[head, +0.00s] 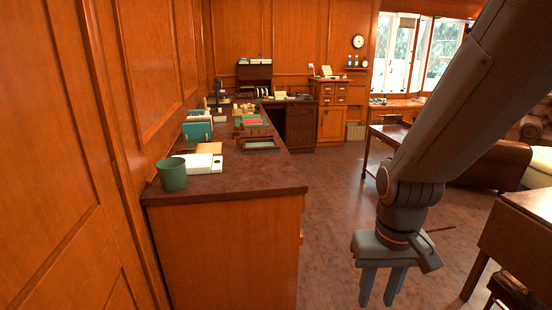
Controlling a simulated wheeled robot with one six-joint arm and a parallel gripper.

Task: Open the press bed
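My gripper (378,298) hangs pointing down at the lower right of the head view, over the open floor. Its two fingers are apart with nothing between them. It is to the right of the long wooden counter (225,196) and touches nothing. I cannot clearly pick out a press bed. A small dark upright device (218,91) stands far back on the counter against the left wall; it is too small to tell whether it is a press or how its parts stand.
The counter holds a green bin (172,175), a white box (203,163), teal upright items (197,131) and a shallow tray (261,146). A wooden table (515,235) stands at right. A brown sofa (500,163) is behind my arm. Floor beside the counter is clear.

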